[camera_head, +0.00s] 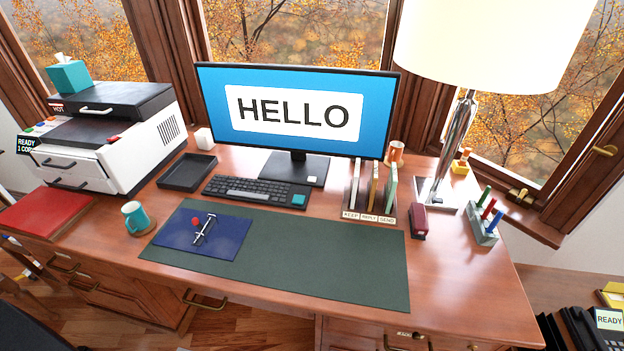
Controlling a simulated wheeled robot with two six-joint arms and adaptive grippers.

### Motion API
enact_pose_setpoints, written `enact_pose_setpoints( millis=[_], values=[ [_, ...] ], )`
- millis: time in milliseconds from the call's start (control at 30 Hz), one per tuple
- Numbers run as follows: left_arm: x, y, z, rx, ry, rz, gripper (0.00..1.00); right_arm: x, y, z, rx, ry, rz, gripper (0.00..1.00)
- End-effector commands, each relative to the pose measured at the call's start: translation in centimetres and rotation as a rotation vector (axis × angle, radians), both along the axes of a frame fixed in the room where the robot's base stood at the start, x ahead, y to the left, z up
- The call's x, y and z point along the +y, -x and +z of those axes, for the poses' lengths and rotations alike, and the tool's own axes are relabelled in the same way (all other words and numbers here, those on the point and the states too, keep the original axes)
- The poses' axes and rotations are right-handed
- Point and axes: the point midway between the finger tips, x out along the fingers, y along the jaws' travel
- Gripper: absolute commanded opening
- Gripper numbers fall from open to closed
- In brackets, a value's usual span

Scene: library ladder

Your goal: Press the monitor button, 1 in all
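The monitor (215,105) stands at the back middle of the desk. Its screen is lit blue and shows HELLO in dark letters on a white panel. A small pale square (313,179), which looks like a button, sits on the right front of the dark monitor base (290,168). I cannot tell whether it is pressed in. Neither of my grippers is in view, and nothing touches the monitor.
A dark keyboard (250,190) lies in front of the monitor base. A labelled sorter (368,215) stands right of the base, with a tall lamp (455,150) beyond. A printer (150,145) is at left. The green desk mat (330,260) has free room.

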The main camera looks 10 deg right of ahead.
Motion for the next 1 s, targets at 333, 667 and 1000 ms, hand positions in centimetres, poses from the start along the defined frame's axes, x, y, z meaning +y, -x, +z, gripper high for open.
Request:
enact_pose_setpoints(
  millis=[333, 667, 1000],
  values=[
    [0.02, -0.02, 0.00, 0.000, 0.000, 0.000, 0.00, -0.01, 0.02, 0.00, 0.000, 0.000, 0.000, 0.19],
    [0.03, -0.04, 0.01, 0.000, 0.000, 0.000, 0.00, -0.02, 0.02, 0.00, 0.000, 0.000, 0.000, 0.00],
    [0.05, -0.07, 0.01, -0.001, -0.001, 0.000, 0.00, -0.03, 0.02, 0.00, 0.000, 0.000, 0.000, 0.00]
  ],
)
